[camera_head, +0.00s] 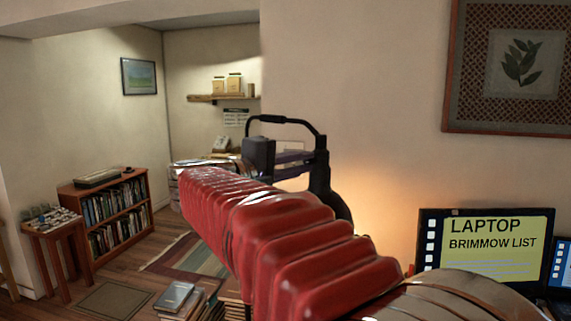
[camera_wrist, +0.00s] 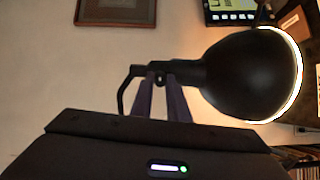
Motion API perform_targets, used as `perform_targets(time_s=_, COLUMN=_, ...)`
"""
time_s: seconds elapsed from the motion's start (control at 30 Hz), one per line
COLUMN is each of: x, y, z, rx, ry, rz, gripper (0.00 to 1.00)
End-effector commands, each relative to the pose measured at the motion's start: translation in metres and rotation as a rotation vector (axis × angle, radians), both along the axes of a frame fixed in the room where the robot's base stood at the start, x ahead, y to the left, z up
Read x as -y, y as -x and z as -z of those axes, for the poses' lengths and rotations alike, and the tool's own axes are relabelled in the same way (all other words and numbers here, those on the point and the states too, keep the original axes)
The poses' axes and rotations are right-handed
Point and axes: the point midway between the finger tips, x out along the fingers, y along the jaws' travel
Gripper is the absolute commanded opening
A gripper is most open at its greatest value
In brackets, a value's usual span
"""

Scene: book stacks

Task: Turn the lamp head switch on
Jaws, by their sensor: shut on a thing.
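The black lamp head (camera_wrist: 245,75) shows in the wrist view, lying sideways with its opening to the right. Its rim glows bright, so the lamp is lit. A narrow neck joins its back on the left, with a small switch (camera_wrist: 160,78) there.
A laptop (camera_head: 485,245) stands at the right. A framed leaf picture (camera_head: 515,65) hangs above. A low bookcase (camera_head: 110,210), a small table (camera_head: 55,230) and stacked books (camera_head: 180,300) stand at the left. A striped rug (camera_head: 190,262) covers floor there.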

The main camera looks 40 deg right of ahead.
Motion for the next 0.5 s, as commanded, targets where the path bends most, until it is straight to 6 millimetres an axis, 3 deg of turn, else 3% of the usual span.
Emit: perform_targets(time_s=0.5, x=-0.0013, y=-0.0005, z=0.0010, rx=0.140, ry=-0.014, rz=-0.002, gripper=0.00)
